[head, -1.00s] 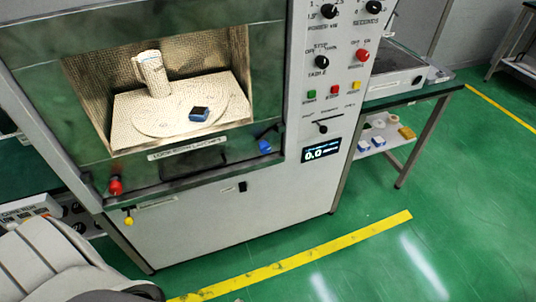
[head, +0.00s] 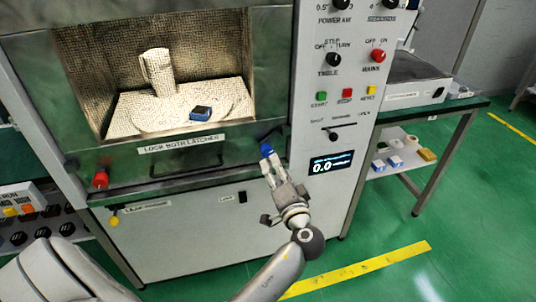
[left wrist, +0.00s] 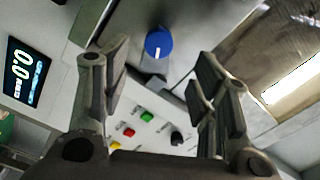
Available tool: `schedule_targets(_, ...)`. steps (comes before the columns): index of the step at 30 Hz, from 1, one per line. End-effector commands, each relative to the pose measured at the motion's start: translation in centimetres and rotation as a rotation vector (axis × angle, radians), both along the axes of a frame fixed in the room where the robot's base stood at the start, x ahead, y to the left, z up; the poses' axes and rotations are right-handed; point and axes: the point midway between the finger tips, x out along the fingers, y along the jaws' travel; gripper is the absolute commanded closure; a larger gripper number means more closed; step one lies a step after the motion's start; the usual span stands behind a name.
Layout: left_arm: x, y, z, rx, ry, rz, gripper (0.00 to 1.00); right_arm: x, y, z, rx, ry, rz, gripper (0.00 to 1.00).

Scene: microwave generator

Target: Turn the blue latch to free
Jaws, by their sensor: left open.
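The blue latch (head: 266,149) is a small blue knob at the lower right of the microwave door, under the window. It also shows as a round blue knob with a pale pointer line in the left wrist view (left wrist: 158,44). My left gripper (head: 268,160) is right in front of it, with fingertips close below the latch. In the left wrist view the fingers (left wrist: 160,72) are spread, with the latch seen between and beyond the tips. Contact cannot be told. A red latch (head: 101,180) is at the door's lower left. My right gripper is not seen.
A label (head: 180,144) reading "LOCK BOTH LATCHES" is on the door. The control panel with buttons (head: 347,93) and a display (head: 331,162) stands to the right. A jug (head: 157,72) and a dark blue block (head: 201,113) are inside the cavity. A side table (head: 440,112) is further right.

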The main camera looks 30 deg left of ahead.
Motion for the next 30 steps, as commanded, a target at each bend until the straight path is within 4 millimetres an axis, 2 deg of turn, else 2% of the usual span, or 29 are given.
schedule_targets(6, 2.9, 3.3, 0.2, 0.003, 0.001, -0.001, 0.45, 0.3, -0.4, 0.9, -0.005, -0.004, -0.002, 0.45)
schedule_targets(12, 4.8, 5.5, 0.1, 0.002, 0.003, -0.004, 0.45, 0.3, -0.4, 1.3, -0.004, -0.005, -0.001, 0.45)
schedule_targets(17, 5.4, 6.2, -0.1, -0.001, 0.004, -0.003, 0.45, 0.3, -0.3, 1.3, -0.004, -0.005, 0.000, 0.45)
schedule_targets(25, 5.4, 6.3, -0.1, -0.001, 0.002, -0.004, 0.45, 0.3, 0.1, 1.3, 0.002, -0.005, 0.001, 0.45)
schedule_targets(30, 5.4, 6.3, -0.1, -0.001, 0.002, -0.004, 0.66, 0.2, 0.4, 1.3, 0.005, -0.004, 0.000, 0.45)
